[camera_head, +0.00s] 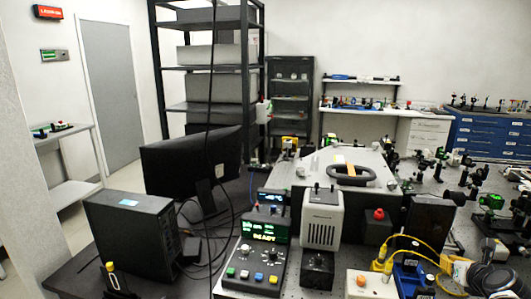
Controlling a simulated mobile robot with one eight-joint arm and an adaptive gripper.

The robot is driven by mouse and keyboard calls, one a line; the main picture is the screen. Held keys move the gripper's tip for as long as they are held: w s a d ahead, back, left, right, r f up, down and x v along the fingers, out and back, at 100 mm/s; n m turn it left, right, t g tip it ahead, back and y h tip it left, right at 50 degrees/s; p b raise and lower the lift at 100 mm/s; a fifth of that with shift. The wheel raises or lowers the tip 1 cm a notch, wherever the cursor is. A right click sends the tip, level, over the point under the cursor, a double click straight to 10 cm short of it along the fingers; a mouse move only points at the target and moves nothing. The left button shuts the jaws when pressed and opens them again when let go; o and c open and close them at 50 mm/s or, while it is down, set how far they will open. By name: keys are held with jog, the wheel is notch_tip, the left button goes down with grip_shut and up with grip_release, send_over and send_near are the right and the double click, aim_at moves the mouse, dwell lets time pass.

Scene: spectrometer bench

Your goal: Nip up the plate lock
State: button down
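I cannot make out for certain which thing is the plate lock. A light grey flat-topped housing (316,163) stands on the bench right of centre. A black oval ring-shaped part (350,176) lies on its top, with an orange strip (350,167) at it.
A monitor (190,165) and a black computer case (131,232) stand at left. In front of the housing are a control box reading READY (257,255), a white-grey unit (322,218) and a red-button box (377,222). Yellow cables (412,243) and optics crowd the right.

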jog(key=shift+s+d+f+b, duration=0.1)
jog(key=shift+d+f+b, duration=0.15)
jog(key=shift+f+b, duration=0.25)
dwell(0.4)
jog(key=shift+s+d+b, duration=0.1)
jog(key=shift+d+b, duration=0.35)
jog(key=shift+b, duration=0.25)
dwell(0.7)
jog(key=shift+r, duration=0.15)
jog(key=shift+d+r, duration=0.2)
jog(key=shift+r, duration=0.05)
jog(key=shift+s+a, duration=0.25)
jog(key=shift+s, duration=0.7)
jog(key=shift+s+a, duration=0.3)
jog(key=shift+s, duration=0.7)
jog(key=shift+s+a, duration=0.25)
jog(key=shift+s, duration=0.7)
